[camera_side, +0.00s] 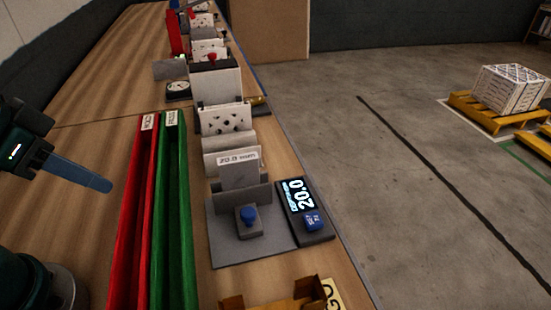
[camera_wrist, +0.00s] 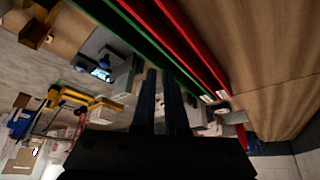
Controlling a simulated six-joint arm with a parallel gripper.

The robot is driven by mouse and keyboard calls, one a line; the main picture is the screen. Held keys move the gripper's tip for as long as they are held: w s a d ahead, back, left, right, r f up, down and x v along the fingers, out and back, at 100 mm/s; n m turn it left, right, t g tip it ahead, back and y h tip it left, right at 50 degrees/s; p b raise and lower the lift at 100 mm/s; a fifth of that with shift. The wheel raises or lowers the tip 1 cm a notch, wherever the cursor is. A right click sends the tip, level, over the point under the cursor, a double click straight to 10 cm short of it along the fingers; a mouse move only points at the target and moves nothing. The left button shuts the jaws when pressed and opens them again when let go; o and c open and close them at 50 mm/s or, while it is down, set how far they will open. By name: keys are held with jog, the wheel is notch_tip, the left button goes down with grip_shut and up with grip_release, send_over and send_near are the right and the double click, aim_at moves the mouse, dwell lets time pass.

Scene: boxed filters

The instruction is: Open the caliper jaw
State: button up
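A grey plate (camera_side: 239,177) stands upright in the fixture below a "20.0 mm" label. In the wrist view the lit display (camera_wrist: 101,74) is small, at upper left. My gripper (camera_side: 106,185) is left of the red and green trays, well apart from the caliper. In the wrist view its two dark blue fingers (camera_wrist: 160,75) stand apart with a narrow gap, nothing visibly held.
A red tray (camera_side: 133,215) and a green tray (camera_side: 170,225) lie between my gripper and the caliper. Other stations with white panels (camera_side: 225,117) line the bench behind. A cardboard box (camera_side: 285,291) is at the front. Bare bench lies left of the trays.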

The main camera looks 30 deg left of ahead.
jog(key=o, duration=0.5)
jog(key=shift+o, duration=0.8)
jog(key=shift+s+m, duration=0.1)
jog(key=shift+m, duration=0.4)
jog(key=w+d+r+m, duration=0.1)
jog(key=w+r+m, duration=0.3)
jog(key=r+m, duration=0.15)
jog(key=m+g, duration=0.6)
jog(key=m, duration=0.6)
send_over(248, 211)
jog(key=shift+n, duration=0.25)
notch_tip(248, 211, down, 12)
jog(key=shift+f, duration=2.65)
